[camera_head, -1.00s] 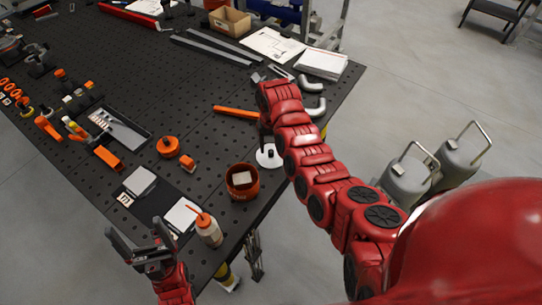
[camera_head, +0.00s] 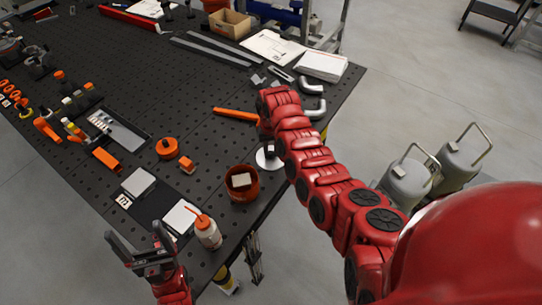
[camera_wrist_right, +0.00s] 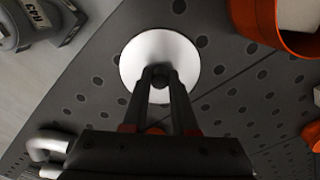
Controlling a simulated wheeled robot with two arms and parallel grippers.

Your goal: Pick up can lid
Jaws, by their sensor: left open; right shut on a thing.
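The can lid (camera_head: 266,161) is a white disc with a dark knob, near the right edge of the black perforated table. In the right wrist view the white lid (camera_wrist_right: 178,48) lies beyond my right gripper (camera_wrist_right: 159,78), whose fingers are closed together on its knob. In the head view the right gripper is mostly hidden behind my red arm. I cannot tell whether the lid is lifted off the table. My left gripper (camera_head: 143,243) is open and empty at the front edge of the table. An orange can (camera_head: 243,190) with a pale block inside stands beside the lid.
A white bottle with an orange tip (camera_head: 208,233) stands near the front edge. An orange round piece (camera_head: 168,148) and an orange handle (camera_head: 236,114) lie further back. Grey bent pipes (camera_head: 313,108) lie near the right edge. Grey canisters (camera_head: 405,183) stand off the table, to the right.

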